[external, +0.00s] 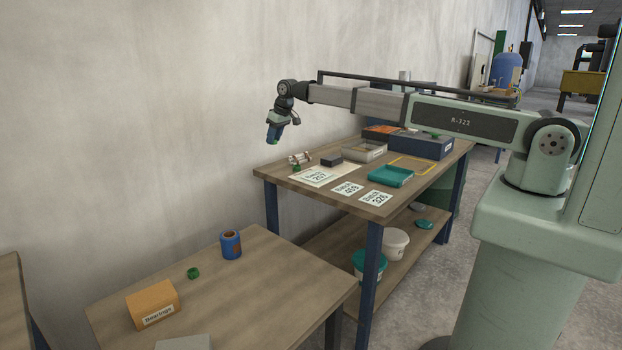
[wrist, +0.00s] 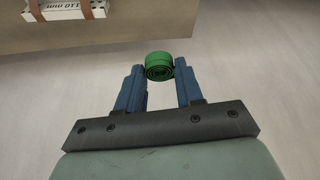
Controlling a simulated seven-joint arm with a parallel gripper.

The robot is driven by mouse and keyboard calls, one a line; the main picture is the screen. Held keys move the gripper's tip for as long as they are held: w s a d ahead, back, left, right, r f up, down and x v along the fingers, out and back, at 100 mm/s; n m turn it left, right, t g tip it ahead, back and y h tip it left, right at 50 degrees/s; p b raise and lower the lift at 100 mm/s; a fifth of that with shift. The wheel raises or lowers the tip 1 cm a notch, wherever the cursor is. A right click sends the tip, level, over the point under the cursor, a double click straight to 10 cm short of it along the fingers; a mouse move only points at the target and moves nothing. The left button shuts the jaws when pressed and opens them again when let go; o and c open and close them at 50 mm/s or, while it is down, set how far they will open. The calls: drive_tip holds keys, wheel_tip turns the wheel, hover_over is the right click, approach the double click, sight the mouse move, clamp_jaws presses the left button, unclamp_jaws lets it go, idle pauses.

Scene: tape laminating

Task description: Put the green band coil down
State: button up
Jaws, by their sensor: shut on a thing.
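The green band coil (wrist: 159,66) is a rolled-up green strip between the blue fingertips of my gripper (wrist: 160,75) in the wrist view. My gripper is shut on it. In the external view my gripper (external: 273,134) hangs in the air, pointing down, beyond the left end of the long workbench (external: 325,200). A small green bit of the coil shows at its tip. Another green coil (external: 193,272) lies on the near table (external: 245,290), and a small green piece (external: 296,168) sits on the workbench corner by a strapped bundle (external: 300,158).
The workbench carries label cards (external: 347,188), a teal tray (external: 390,176) and boxes. A strapped piece marked 110 mm (wrist: 70,11) shows in the wrist view.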

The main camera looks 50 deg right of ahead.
sight(273, 167)
drive_tip(key=shift+f, duration=5)
drive_tip(key=shift+f, duration=0.1)
drive_tip(key=o, duration=1)
drive_tip(key=v, duration=1.2)
